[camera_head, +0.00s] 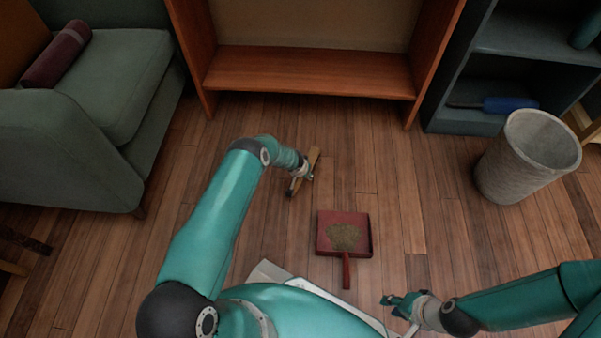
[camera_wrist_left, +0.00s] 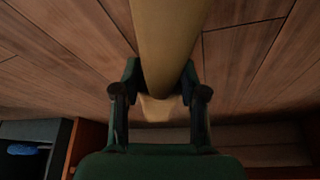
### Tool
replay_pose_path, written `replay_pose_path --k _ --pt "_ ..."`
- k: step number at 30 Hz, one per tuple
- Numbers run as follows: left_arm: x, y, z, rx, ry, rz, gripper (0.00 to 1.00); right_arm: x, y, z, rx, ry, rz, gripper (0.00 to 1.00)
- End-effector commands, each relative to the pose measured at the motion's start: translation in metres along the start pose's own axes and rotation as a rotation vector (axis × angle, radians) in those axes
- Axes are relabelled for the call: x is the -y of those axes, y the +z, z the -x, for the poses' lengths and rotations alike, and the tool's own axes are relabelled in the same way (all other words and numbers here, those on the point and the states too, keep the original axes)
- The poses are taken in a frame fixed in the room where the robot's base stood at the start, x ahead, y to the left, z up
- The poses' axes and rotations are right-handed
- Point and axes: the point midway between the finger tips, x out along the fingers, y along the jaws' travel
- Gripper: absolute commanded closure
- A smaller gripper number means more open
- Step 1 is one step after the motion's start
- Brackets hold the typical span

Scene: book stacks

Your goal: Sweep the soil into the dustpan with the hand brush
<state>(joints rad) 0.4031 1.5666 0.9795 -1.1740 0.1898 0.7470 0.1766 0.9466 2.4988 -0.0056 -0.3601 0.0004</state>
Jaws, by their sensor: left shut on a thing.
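The hand brush (camera_head: 313,160) has a light wooden body and is held at the middle of the floor, up and left of the dustpan. My left gripper (camera_head: 302,173) is shut on it. In the left wrist view the tan handle (camera_wrist_left: 170,40) runs between the two fingers (camera_wrist_left: 160,88). The red dustpan (camera_head: 326,246) lies flat on the floor with its handle pointing toward me. The soil (camera_head: 343,236) is a brownish heap inside the pan. My right gripper (camera_head: 389,303) is empty and open, low over the floor, to the right of the pan's handle.
A grey waste bin (camera_head: 528,155) stands at the right. A dark shelf (camera_head: 465,122) holds a blue object (camera_head: 508,104). A wooden bookcase (camera_head: 310,75) stands at the back, a green armchair (camera_head: 110,80) at the left. The wooden floor (camera_head: 395,160) around the pan is clear.

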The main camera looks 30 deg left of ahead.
Motion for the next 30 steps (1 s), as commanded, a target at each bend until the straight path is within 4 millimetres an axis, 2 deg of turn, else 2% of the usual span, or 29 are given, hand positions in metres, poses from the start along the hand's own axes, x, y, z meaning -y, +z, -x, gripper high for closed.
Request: replay_pose_path --k 30 --pt "0.0 0.006 -0.015 -0.001 0.0 0.0 0.9 -0.005 0.0 -0.014 0.0 0.0 0.0 0.69"
